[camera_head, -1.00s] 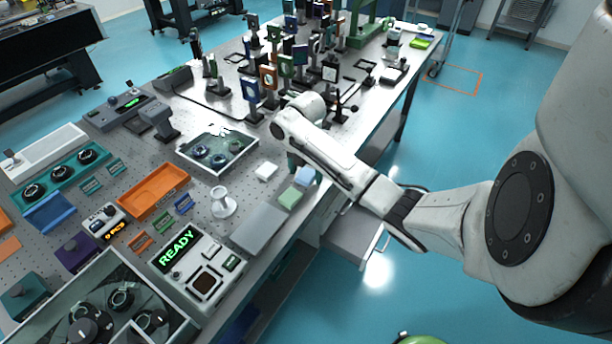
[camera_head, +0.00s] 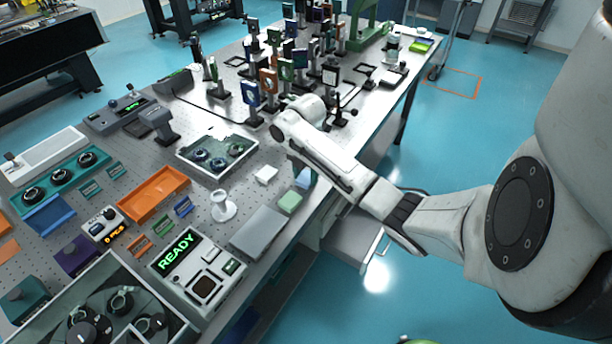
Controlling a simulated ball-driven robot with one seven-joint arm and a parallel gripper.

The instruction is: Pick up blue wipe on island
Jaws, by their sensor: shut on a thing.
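The blue wipe (camera_head: 304,178) is at the right edge of the island (camera_head: 238,189), just beyond a green wipe (camera_head: 290,202). It now appears tilted, and part of it is hidden by my gripper. My gripper (camera_head: 300,166) points down under my arm's wrist and is shut on the blue wipe. The fingertips are mostly hidden behind the wrist and are small in this view. I cannot tell whether the wipe is clear of the tabletop.
A white wipe (camera_head: 265,175) lies to the left, and a flat grey slab (camera_head: 259,231) lies nearer. A tray with round parts (camera_head: 217,152) is further left. Several optic mounts (camera_head: 268,84) stand beyond my wrist. An open drawer (camera_head: 353,246) juts out below the edge.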

